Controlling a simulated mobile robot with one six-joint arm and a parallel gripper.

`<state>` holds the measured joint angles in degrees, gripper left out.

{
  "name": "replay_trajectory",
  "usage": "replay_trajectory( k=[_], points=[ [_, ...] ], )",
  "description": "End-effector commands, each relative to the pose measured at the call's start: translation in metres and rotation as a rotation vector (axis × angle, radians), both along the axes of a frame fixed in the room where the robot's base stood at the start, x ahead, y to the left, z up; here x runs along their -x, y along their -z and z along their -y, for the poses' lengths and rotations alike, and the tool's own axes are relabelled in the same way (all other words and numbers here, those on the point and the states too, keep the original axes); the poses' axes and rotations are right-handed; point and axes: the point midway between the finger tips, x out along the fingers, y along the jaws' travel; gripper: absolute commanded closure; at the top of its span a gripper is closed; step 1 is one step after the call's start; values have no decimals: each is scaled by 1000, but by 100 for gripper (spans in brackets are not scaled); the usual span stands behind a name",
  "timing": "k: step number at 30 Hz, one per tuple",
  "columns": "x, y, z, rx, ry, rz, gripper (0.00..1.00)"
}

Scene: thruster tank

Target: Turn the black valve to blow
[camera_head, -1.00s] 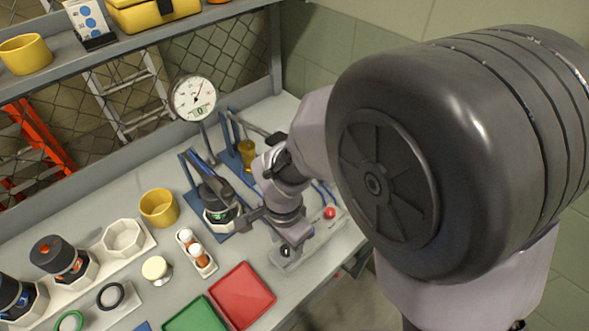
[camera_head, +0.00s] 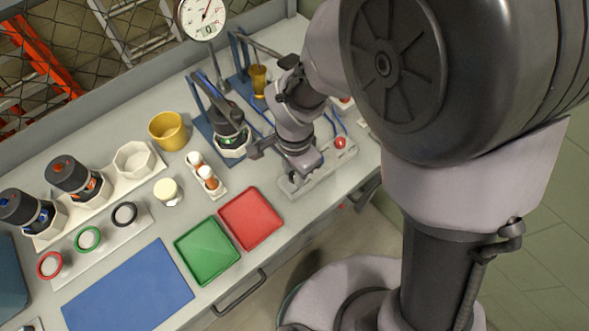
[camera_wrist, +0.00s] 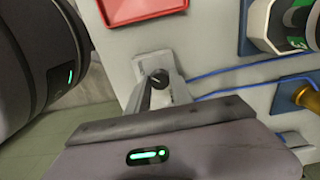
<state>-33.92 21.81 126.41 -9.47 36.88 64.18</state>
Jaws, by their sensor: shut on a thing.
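The black valve (camera_wrist: 158,78) is a small round knob with a pale mark, seen in the wrist view. It sits on a light grey panel (camera_wrist: 181,92). My gripper (camera_wrist: 160,86) is shut on the valve, with one finger on each side of it. In the head view my gripper (camera_head: 298,176) reaches down to the panel (camera_head: 322,170) at the bench's front right, and it hides the valve there. The blow marking cannot be read in either view.
A red button (camera_head: 340,143) is on the panel's right end. A red tray (camera_head: 251,218) and a green tray (camera_head: 207,251) lie left of the panel. A black-topped canister (camera_head: 229,128) on a blue stand and a round gauge (camera_head: 203,15) are behind. Blue tubes run nearby.

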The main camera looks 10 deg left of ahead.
Motion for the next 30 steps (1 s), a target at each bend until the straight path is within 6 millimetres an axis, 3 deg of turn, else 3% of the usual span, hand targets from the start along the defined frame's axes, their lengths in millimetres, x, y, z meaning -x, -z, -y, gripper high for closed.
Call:
replay_trajectory(
  k=[8,30],
  points=[
    [0,-1,0,0,-125,0,100],
    [0,-1,0,0,-815,0,100]
  ],
)
